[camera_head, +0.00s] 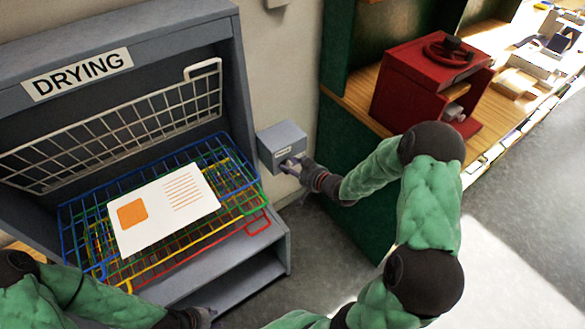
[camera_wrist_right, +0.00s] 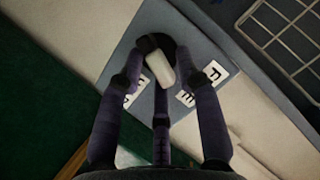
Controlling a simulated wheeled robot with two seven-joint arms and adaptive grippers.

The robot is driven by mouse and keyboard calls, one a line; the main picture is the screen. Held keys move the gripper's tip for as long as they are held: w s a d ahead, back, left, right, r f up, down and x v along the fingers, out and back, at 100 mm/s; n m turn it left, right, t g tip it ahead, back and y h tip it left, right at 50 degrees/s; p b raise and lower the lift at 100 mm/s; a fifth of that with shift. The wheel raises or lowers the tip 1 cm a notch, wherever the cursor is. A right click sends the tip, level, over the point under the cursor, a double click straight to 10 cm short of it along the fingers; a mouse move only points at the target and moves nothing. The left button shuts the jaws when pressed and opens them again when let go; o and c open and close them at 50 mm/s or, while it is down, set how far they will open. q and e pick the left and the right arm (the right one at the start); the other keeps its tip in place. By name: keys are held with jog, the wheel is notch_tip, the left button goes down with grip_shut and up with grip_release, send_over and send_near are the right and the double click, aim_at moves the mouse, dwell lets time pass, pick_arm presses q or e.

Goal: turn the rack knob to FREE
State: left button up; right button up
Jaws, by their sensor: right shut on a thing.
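The grey knob box (camera_head: 283,136) is on the wall beside the drying rack, with a small white label on it. My right gripper (camera_head: 294,166) is at the front of this box and hides the knob in the head view. In the right wrist view the knob (camera_wrist_right: 160,68) is a pale bar on a dark round base. The right gripper's fingers (camera_wrist_right: 172,80) are shut around it. White labels (camera_wrist_right: 212,72) with black letters sit around the knob, partly covered by the fingers. My left gripper (camera_head: 200,317) is low at the bottom edge, partly cut off; its opening is unclear.
The grey drying rack (camera_head: 130,20) holds coloured wire shelves (camera_head: 255,225) with a printed white card (camera_head: 165,208) on top. A raised white wire grid (camera_head: 205,90) stands behind. A red press (camera_head: 430,75) stands on a wooden counter to the right. Grey floor lies between.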

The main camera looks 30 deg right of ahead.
jog(key=shift+a+f+n+h+b, duration=0.1)
jog(key=shift+n+h+b, duration=0.65)
jog(key=shift+b, duration=0.35)
jog(key=shift+n+h+b, duration=0.35)
jog(key=shift+n+b, duration=0.4)
jog(key=shift+b, duration=0.25)
jog(key=shift+r, duration=0.2)
jog(key=o, duration=0.9)
jog(key=shift+s, duration=0.1)
